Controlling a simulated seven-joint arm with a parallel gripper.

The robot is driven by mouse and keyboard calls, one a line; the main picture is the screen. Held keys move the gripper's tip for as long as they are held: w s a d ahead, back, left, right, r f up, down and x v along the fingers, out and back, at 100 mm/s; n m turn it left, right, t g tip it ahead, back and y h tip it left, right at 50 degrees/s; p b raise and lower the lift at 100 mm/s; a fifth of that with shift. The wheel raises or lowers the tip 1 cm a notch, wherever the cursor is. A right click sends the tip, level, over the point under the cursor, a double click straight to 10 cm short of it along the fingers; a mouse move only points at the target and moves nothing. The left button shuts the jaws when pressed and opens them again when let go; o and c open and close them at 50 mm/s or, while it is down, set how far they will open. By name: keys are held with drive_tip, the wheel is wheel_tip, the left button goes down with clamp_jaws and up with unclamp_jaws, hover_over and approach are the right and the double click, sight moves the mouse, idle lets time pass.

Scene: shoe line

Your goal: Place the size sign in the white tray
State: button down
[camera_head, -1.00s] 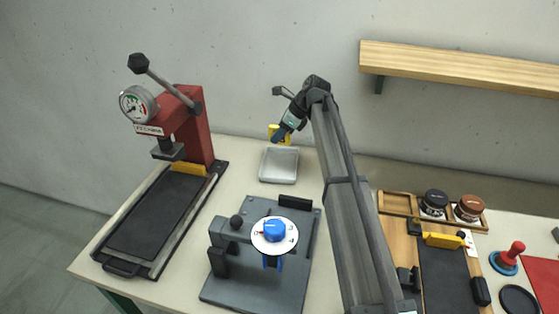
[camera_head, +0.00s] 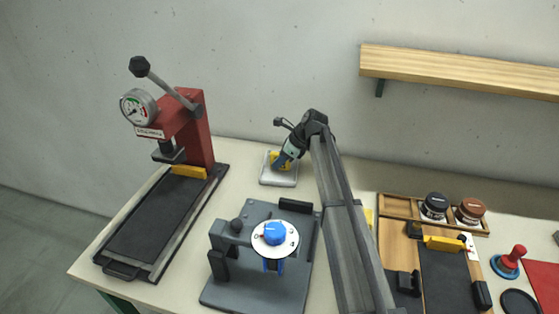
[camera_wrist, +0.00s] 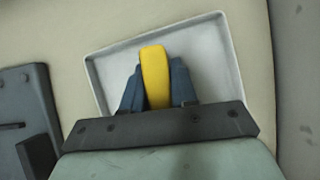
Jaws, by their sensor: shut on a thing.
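The size sign (camera_wrist: 154,75) is yellow. In the wrist view it stands between the two dark fingers of my gripper (camera_wrist: 157,88), which is shut on it. The white tray (camera_wrist: 232,60) lies behind and around it in that view. In the head view the white tray (camera_head: 267,179) sits at the back of the table, and my gripper (camera_head: 281,166) points down over it. The yellow sign (camera_head: 275,158) shows beside the fingers, within the tray's outline. I cannot tell whether the sign touches the tray floor.
A red press with a gauge (camera_head: 188,128) stands left of the tray. A grey fixture with a blue knob (camera_head: 275,232) stands in front of it. A wooden rack with jars (camera_head: 400,204) is to the right. A wooden shelf (camera_head: 460,70) is on the wall.

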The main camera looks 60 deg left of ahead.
drive_tip(key=shift+f, duration=0.1)
drive_tip(key=c, duration=0.9)
unclamp_jaws()
drive_tip(key=v, duration=1.2)
